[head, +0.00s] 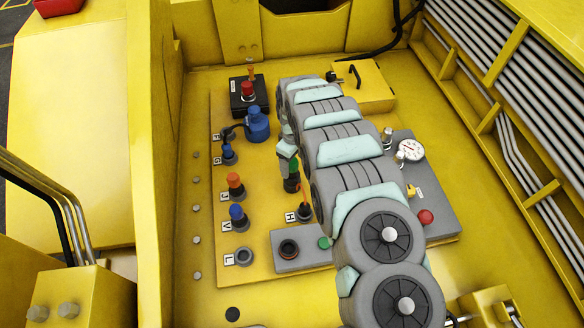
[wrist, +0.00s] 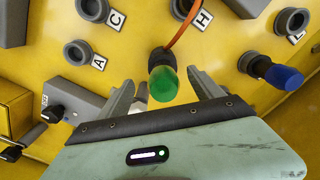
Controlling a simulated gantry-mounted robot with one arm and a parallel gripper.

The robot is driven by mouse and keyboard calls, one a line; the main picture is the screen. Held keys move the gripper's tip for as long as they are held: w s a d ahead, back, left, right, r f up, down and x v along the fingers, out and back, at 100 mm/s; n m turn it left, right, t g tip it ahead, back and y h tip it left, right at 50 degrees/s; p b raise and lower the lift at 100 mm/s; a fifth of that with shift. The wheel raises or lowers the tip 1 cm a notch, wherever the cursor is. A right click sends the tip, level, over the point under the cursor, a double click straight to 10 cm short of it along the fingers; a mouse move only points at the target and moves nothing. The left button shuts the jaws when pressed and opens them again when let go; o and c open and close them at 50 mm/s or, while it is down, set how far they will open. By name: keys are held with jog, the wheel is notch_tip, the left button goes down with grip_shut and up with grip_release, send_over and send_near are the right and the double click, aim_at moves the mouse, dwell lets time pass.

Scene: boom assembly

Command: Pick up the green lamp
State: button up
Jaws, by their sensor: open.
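The green lamp (wrist: 163,84) has a rounded green cap on a black body, and in the wrist view it sits between the two fingers of my gripper (wrist: 160,94). Gaps show on both sides of the lamp, and the grey fingers are open. In the head view the green lamp (head: 294,168) shows just below my gripper (head: 291,158), beside my arm. An orange strip runs by the lamp towards the socket labelled H (head: 305,213). I cannot tell how the lamp's lower end is held.
A blue lamp (wrist: 285,77) stands to the right in the wrist view. A grey box with a black knob (wrist: 52,113) is at the left. Empty sockets A (wrist: 77,52) and C (wrist: 92,8) lie nearby. Orange (head: 235,180) and blue lamps line the panel's left side in the head view.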

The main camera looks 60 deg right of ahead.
aim_at(292, 171)
jog(key=f, duration=0.1)
jog(key=f+p, duration=0.1)
jog(key=f, duration=0.1)
jog(key=shift+w+a+f, duration=0.15)
jog(key=shift+w+a, duration=0.05)
jog(key=shift+f, duration=0.8)
jog(key=shift+c, duration=0.2)
grip_shut()
